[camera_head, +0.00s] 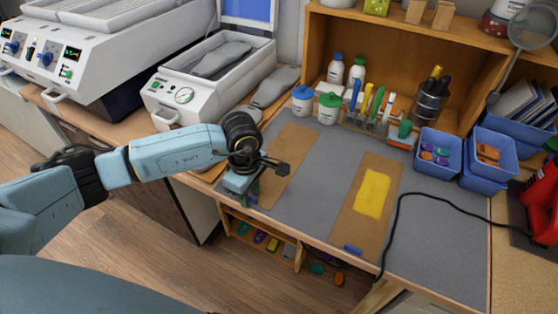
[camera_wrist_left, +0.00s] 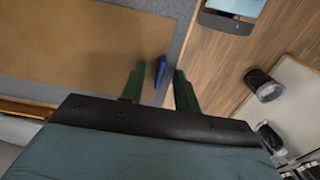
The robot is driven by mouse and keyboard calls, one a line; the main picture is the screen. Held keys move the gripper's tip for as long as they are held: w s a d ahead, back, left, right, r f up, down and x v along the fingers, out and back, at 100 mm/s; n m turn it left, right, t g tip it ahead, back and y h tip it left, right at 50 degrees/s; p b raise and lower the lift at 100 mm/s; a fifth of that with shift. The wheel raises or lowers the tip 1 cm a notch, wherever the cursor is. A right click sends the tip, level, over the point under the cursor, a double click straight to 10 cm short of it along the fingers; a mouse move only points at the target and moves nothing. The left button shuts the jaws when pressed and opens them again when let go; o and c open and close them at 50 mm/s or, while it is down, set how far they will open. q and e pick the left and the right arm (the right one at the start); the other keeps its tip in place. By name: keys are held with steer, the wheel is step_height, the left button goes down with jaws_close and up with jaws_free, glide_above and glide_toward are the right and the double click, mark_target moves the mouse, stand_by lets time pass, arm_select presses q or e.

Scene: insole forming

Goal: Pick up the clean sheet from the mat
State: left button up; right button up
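A plain tan sheet (camera_head: 292,150) lies on the grey mat (camera_head: 334,150) left of centre. A second tan sheet (camera_head: 343,222), bearing a yellow patch (camera_head: 373,194), lies to its right. My left gripper (camera_head: 252,192) is over the near end of the plain sheet by the table's front edge, partly hiding it. In the left wrist view its two dark green fingers (camera_wrist_left: 159,88) are apart. A blue tab (camera_wrist_left: 160,71) at the edge of the tan sheet (camera_wrist_left: 75,45) shows between them, with gaps on both sides. My right gripper is in neither view.
A black cable (camera_head: 398,215) crosses the mat right of the second sheet. Bottles (camera_head: 328,108) and a rack of tools stand behind, with blue bins (camera_head: 438,152) at the right. A white press (camera_head: 190,95) is at the back left. An open shelf (camera_head: 262,240) is below the table edge.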

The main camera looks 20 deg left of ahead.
arm_select(q)
jaws_close()
stand_by(0.3)
